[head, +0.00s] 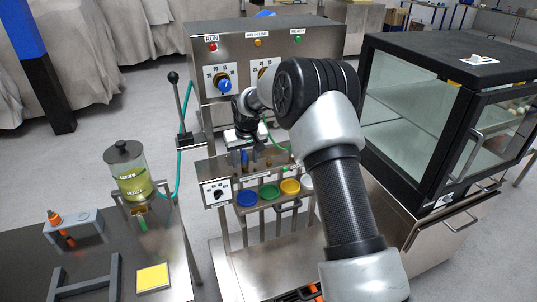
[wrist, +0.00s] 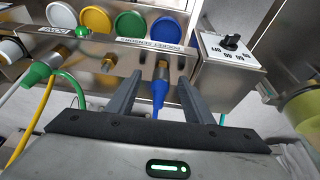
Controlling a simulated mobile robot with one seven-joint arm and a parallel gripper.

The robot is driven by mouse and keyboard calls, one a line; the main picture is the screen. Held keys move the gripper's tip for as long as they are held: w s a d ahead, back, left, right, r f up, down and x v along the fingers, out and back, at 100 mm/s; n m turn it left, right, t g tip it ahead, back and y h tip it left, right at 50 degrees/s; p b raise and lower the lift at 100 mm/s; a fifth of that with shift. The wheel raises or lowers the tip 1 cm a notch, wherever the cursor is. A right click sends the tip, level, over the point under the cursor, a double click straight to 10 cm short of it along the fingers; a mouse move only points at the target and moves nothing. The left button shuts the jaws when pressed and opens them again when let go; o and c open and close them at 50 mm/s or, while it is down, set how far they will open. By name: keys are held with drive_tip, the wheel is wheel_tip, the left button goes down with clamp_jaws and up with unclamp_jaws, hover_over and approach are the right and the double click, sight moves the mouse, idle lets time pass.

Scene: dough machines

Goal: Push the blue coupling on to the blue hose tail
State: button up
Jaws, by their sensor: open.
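In the wrist view the blue coupling (wrist: 158,92) stands between my gripper's fingers, its wide end toward the panel and its tapered end toward the palm. The blue hose tail (wrist: 161,70), a metal stub below the blue disc, lines up with the coupling's wide end. The two meet or nearly meet; I cannot tell how far the coupling is on. My gripper (wrist: 159,82) is open, with a finger either side and gaps showing beside the coupling. In the head view my gripper (head: 245,137) is above the panel, and the coupling (head: 245,157) is a small blue shape below it.
A bare brass tail (wrist: 108,64) is beside the blue one. A green coupling (wrist: 37,74) with hoses is further left. A dial box (wrist: 230,55) stands close on the right. In the head view a lever (head: 177,95) and a jar (head: 130,172) are to the left.

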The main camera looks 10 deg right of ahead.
drive_tip(key=shift+s+r, duration=0.1)
drive_tip(key=shift+r, duration=0.2)
drive_tip(key=shift+p+v, duration=0.85)
drive_tip(key=shift+v, duration=1)
drive_tip(key=shift+r, duration=0.1)
